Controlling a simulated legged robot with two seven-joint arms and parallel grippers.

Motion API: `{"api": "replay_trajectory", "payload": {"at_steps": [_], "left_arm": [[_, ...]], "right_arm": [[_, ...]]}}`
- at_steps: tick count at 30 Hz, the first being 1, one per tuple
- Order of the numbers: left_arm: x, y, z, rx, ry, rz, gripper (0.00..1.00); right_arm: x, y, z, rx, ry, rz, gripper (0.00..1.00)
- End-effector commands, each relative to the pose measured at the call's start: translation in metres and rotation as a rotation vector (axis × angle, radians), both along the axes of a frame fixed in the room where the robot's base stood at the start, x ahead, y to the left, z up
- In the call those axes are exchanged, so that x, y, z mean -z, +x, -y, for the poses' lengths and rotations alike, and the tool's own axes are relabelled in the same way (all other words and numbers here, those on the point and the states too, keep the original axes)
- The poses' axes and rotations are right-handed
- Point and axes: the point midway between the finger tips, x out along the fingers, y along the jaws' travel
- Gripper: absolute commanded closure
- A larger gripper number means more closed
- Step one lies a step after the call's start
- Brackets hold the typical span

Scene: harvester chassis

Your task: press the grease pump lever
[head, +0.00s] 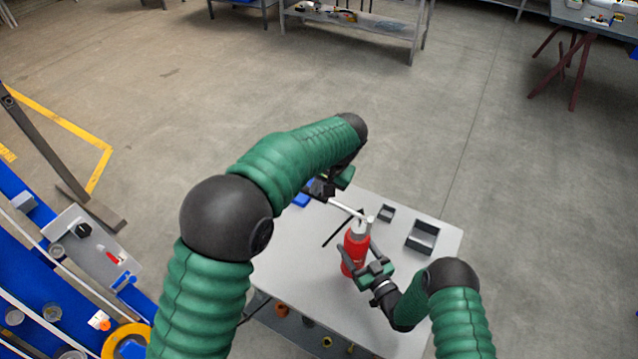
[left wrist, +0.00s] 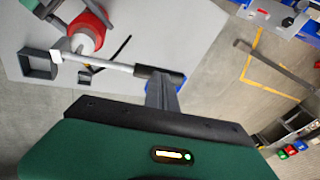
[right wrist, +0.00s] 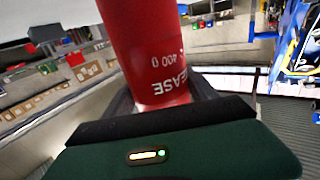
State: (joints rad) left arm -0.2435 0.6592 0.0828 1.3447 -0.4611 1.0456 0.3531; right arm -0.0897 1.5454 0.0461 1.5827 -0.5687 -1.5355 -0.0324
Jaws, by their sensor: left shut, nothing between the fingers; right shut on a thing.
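The red grease pump (head: 354,250) stands over the grey-white table, its silver lever (head: 345,207) reaching left from its top. My right gripper (head: 362,266) is shut around the pump's red body, which fills the right wrist view (right wrist: 150,50) with "GREASE" lettering. My left gripper (head: 324,190) is shut and empty at the lever's outer end. In the left wrist view its closed fingers (left wrist: 161,88) meet the lever's black handle (left wrist: 160,76); whether they press on it I cannot tell. The lever (left wrist: 105,64) crosses in front of the pump there.
The table (head: 318,265) carries two dark open boxes, a small one (head: 386,213) and a larger one (head: 422,238), right of the pump. A blue item (head: 301,197) lies at its far left. A blue chassis (head: 40,290) stands at the left.

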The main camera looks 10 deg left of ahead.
Motion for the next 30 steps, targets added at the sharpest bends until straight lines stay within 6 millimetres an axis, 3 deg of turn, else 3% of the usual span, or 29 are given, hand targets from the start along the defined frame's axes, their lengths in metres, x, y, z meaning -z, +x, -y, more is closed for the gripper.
{"api": "replay_trajectory", "payload": {"at_steps": [14,30], "left_arm": [[0.012,0.000,-0.007,-0.002,-0.074,-0.013,1.00],[0.072,0.002,-0.027,-0.007,-0.430,-0.062,1.00]], "right_arm": [[0.002,-0.002,-0.001,-0.003,-0.001,-0.005,1.00],[0.002,-0.002,-0.001,-0.003,0.000,-0.006,1.00]]}}
